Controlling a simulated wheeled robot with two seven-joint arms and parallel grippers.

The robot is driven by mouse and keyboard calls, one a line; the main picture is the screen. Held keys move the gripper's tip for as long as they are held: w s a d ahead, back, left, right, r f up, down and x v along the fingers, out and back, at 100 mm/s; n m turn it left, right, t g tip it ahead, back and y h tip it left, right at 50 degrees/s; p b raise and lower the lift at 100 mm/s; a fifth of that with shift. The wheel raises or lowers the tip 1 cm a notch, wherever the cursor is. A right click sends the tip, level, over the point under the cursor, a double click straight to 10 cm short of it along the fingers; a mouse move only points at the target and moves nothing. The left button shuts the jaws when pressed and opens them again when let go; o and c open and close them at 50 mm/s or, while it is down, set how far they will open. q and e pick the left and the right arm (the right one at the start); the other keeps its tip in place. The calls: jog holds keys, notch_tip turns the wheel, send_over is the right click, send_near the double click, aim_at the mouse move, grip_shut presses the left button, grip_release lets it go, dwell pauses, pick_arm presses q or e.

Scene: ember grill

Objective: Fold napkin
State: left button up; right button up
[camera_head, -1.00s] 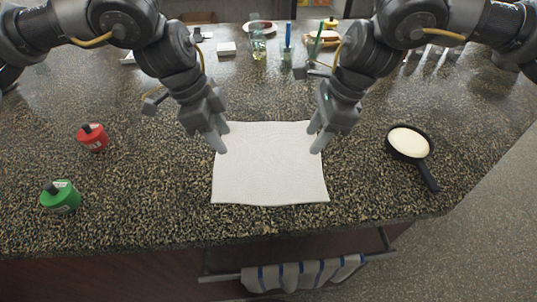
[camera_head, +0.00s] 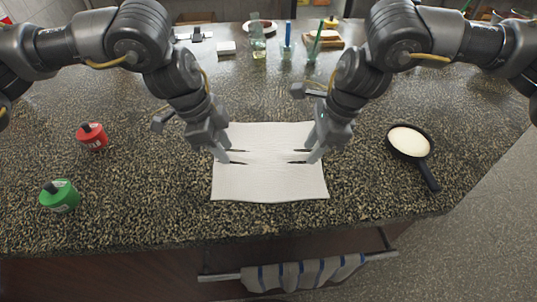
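A white napkin (camera_head: 268,182) lies on the speckled stone counter in the middle of the head view. Its near half is flat. Creases run in from both sides at about mid-depth, next to my fingertips. My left gripper (camera_head: 224,156) is at the napkin's left side, pointing down, with its fingertips at the cloth. My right gripper (camera_head: 314,154) is at the right side in the same way. I cannot tell from this view whether the fingers of either gripper are closed on cloth.
A black pan (camera_head: 425,165) with pale contents lies at the right. Glasses (camera_head: 258,46), plates and food stand at the back. A striped towel (camera_head: 305,273) hangs on the front rail. Counter beside the napkin is clear.

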pick_arm(q)
grip_shut()
pick_arm(e)
grip_shut()
